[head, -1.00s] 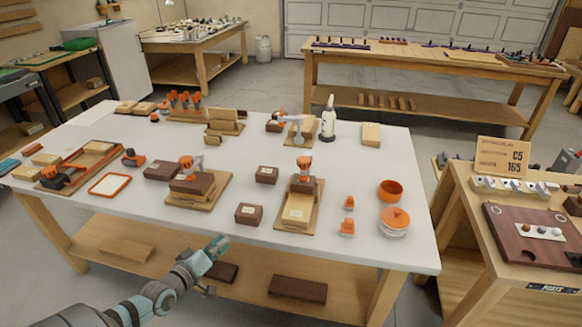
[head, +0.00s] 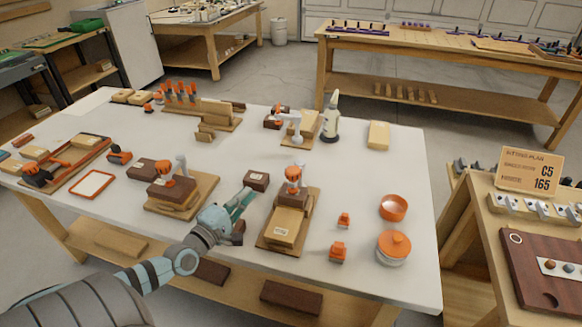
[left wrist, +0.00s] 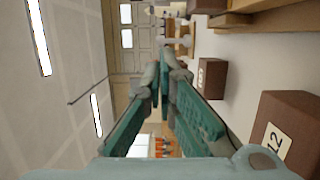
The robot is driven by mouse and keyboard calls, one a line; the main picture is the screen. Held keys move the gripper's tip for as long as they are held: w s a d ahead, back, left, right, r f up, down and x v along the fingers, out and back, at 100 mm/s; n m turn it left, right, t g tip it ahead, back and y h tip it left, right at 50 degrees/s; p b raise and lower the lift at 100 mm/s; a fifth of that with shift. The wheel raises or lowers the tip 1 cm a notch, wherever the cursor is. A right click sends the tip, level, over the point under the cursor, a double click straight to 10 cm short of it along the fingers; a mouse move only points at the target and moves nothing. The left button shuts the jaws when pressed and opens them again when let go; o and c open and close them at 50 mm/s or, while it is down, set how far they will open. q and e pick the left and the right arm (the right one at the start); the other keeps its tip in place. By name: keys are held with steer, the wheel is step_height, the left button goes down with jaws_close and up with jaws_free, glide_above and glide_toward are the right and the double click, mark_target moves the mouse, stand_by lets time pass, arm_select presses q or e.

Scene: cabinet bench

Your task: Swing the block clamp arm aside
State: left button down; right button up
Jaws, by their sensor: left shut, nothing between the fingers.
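Two clamp fixtures stand on the white bench. The left one has an orange and grey clamp (head: 170,170) over a dark block (head: 165,192) on a wooden base (head: 205,190). The right one has an orange-topped clamp (head: 293,174) over a dark block, with a pale labelled block (head: 284,226) in front on its wooden base. I cannot tell which is the block clamp. My left gripper (head: 247,196) is shut and empty, above the bench between the two fixtures. Its closed teal fingers also show in the left wrist view (left wrist: 163,70). My right gripper is out of view.
Loose dark blocks lie near my left gripper: one (head: 256,180) beyond its tips, one (head: 238,229) partly hidden behind it. A labelled block (left wrist: 285,132) shows in the left wrist view. Orange pieces (head: 338,252) and a round orange-lidded container (head: 393,248) stand at right.

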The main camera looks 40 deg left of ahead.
arm_select(q)
steer(key=w, duration=0.3)
steer(key=w+d+b, duration=0.1)
steer(key=w, duration=0.3)
steer(key=w+d, duration=0.1)
steer(key=w, duration=0.2)
steer(key=shift+w+d+r, duration=0.15)
steer(key=shift+w+r, duration=0.15)
steer(key=shift+d+f, duration=0.1)
steer(key=shift+d, duration=0.25)
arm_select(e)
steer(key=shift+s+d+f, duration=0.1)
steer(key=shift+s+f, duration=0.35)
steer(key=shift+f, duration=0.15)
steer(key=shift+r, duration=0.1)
